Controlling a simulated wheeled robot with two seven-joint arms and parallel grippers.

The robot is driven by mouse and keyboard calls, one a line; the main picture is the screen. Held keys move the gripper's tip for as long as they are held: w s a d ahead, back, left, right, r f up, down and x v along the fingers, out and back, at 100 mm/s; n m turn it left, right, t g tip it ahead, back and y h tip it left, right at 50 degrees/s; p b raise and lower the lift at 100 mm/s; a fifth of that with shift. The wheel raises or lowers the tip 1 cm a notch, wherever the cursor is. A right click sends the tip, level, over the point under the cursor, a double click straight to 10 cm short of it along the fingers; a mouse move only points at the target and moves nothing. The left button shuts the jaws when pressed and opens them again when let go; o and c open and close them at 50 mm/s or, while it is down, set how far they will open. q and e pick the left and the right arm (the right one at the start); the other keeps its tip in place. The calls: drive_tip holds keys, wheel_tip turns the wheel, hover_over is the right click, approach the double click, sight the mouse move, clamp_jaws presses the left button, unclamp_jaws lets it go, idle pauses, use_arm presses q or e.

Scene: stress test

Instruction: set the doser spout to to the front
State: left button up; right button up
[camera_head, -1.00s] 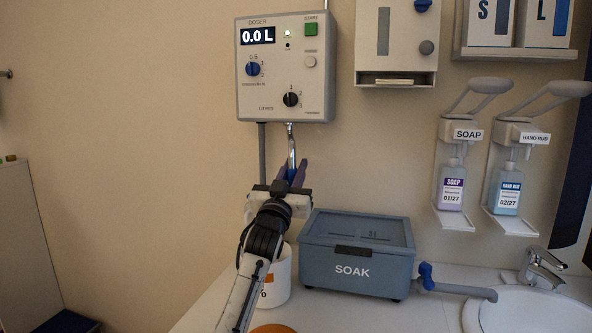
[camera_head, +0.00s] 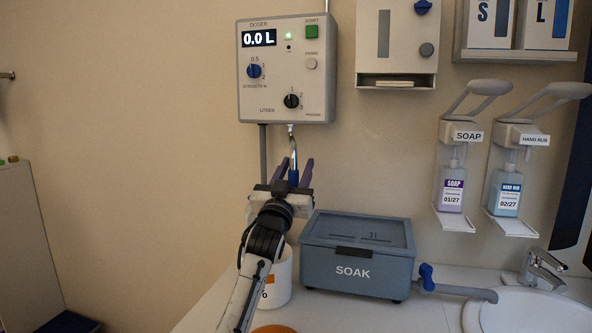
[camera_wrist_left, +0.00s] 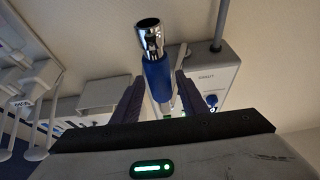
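The doser (camera_head: 286,75) is a grey wall box with a display reading 0.0 L, and it also shows in the left wrist view (camera_wrist_left: 222,68). Its chrome spout (camera_head: 292,143) hangs from the underside and has a blue sleeve (camera_head: 293,178) near its end. In the left wrist view the spout's chrome tip (camera_wrist_left: 149,38) and blue sleeve (camera_wrist_left: 157,78) rise between my fingers. My left gripper (camera_head: 294,171) is below the doser, its two purple fingers apart on either side of the spout. Gaps show beside the sleeve. My right gripper is not in view.
A white container (camera_head: 276,279) stands behind my left forearm, partly hidden. A grey SOAK box (camera_head: 352,282) sits on the counter to its right, with a blue-handled valve (camera_head: 426,276) and a sink (camera_head: 530,310). Soap and hand-rub dispensers (camera_head: 454,185) hang at right.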

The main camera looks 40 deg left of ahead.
use_arm(q)
drive_tip(key=shift+a+f, duration=0.1)
drive_tip(key=shift+s+f, duration=0.1)
drive_tip(key=b+v, duration=0.2)
drive_tip(key=v, duration=0.8)
